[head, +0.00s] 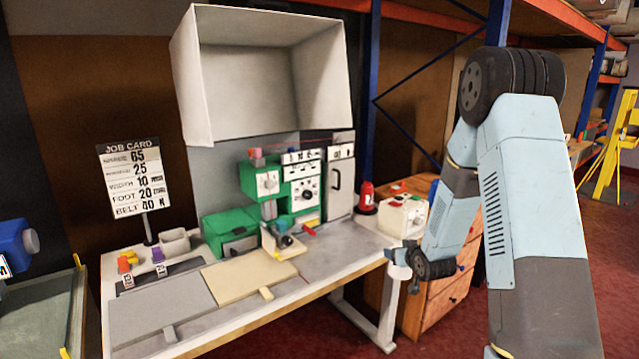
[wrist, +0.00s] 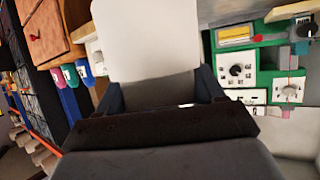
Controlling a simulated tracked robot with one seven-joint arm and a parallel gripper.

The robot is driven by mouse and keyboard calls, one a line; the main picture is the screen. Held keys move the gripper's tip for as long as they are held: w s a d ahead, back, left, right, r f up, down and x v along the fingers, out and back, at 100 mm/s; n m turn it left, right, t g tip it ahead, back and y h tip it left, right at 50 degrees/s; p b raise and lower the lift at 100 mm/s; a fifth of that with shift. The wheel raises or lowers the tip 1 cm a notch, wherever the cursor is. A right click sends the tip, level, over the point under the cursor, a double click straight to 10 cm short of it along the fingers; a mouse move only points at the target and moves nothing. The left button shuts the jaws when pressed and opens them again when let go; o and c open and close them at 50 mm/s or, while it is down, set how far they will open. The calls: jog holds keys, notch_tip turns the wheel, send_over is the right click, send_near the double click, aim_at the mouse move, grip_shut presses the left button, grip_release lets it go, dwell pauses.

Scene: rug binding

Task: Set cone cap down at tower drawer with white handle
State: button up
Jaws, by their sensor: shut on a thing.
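My gripper (head: 405,268) is at the right end of the workbench, left of my blue arm. In the wrist view my gripper (wrist: 160,90) is shut on a large pale piece (wrist: 150,40), which I take for the cone cap. A tall narrow grey tower (head: 340,178) stands at the back of the bench, right of the green machine. Its front has a loop-shaped handle that looks dark; I cannot make out a white one. The gripper is apart from the tower, nearer and to the right.
The green machine (head: 262,180) and a green drawer box (head: 230,235) stand on the bench (head: 335,265). A wooden drawer unit (head: 437,290) stands at right. The bench front is partly clear.

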aim_at(395, 274)
jog(key=f, duration=0.2)
jog(key=s+a+f+m+h, duration=0.1)
jog(key=f, duration=0.1)
jog(key=s+f+m+h, duration=0.1)
jog(key=f, duration=0.1)
jog(key=shift+a+f, duration=0.15)
jog(key=shift+f, duration=0.2)
jog(key=s+f, duration=0.6)
jog(key=f, duration=0.1)
jog(key=shift+f, duration=0.25)
